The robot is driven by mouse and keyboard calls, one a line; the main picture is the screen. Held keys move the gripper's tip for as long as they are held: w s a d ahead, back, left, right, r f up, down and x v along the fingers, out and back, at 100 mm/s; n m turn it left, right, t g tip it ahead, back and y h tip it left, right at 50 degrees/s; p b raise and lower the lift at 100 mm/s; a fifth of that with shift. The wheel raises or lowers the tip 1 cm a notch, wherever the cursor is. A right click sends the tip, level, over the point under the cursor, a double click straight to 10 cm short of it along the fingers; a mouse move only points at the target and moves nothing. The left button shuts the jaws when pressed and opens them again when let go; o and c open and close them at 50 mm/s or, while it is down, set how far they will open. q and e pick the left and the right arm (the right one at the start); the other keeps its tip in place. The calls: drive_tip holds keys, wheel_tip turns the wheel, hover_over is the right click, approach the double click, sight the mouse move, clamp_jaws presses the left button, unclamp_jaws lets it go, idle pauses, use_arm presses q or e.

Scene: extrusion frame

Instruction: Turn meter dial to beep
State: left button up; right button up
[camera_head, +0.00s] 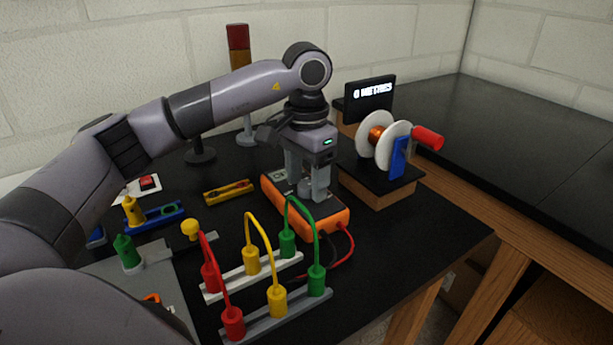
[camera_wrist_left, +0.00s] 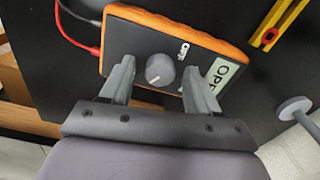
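The meter (camera_head: 336,222) is an orange-edged box with a dark face, lying on the black table; it also shows in the left wrist view (camera_wrist_left: 196,34). Its round grey dial (camera_wrist_left: 159,69) has an "OFF" mark beside it, and its display (camera_wrist_left: 220,76) shows letters that look like "OPE", partly hidden by a finger. My left gripper (camera_head: 308,190) points down over the meter. In the left wrist view its fingers (camera_wrist_left: 157,88) are apart, one on each side of the dial, with visible gaps. My right gripper is not in view.
Red, yellow and green cables (camera_head: 255,220) arch between plugs in front of the meter. A spool (camera_head: 385,142) with a red handle stands on a wooden block to the right, by a sign reading "0 METRES" (camera_head: 370,92). A yellow bar (camera_head: 229,192) lies left of the meter.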

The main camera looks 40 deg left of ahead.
sight(307, 184)
use_arm(q)
drive_tip(key=shift+r, duration=0.15)
drive_tip(key=shift+r, duration=3.45)
